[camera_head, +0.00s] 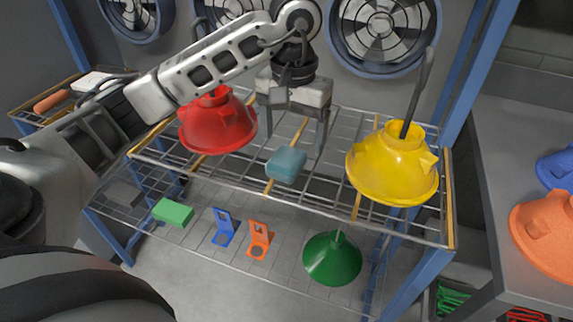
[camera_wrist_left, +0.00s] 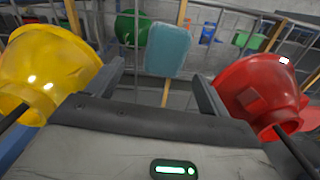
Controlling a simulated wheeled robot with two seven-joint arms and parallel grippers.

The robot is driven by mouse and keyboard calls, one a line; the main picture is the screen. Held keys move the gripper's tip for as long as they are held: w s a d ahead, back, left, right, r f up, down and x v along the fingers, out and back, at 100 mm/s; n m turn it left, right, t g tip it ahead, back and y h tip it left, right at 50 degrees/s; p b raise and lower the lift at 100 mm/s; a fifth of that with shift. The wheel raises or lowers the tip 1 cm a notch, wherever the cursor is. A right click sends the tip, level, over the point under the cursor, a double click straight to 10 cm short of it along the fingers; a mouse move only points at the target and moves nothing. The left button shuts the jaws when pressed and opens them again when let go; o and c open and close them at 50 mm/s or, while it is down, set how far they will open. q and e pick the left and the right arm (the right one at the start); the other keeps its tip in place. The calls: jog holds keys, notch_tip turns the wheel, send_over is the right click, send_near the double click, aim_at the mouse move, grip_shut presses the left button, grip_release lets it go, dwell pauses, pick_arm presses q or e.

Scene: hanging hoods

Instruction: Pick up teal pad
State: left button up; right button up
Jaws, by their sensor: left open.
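The teal pad (camera_head: 286,163) is a small rounded block on the upper wire rack, between the red hood and the yellow hood. My left gripper (camera_head: 296,125) hangs just behind and above it, fingers apart and empty. In the left wrist view the teal pad (camera_wrist_left: 167,50) shows ahead, roughly between the two open fingers (camera_wrist_left: 160,80) and beyond their tips. No contact shows. My right gripper is not in view.
The red hood (camera_head: 217,125) and yellow hood (camera_head: 392,165) flank my left gripper closely. The lower rack holds a green block (camera_head: 173,212), a blue bracket (camera_head: 224,227), an orange bracket (camera_head: 259,240) and a green hood (camera_head: 333,258). A grey counter (camera_head: 510,180) stands right.

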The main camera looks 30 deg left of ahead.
aim_at(288, 155)
pick_arm(q)
jog(key=shift+s+a+f+p, duration=0.15)
jog(key=shift+f+p, duration=0.1)
jog(key=shift+f, duration=1.1)
jog(key=shift+s+a+f+p, duration=0.15)
jog(key=shift+f+p, duration=0.1)
jog(key=shift+f, duration=1.05)
jog(key=c, duration=1.1)
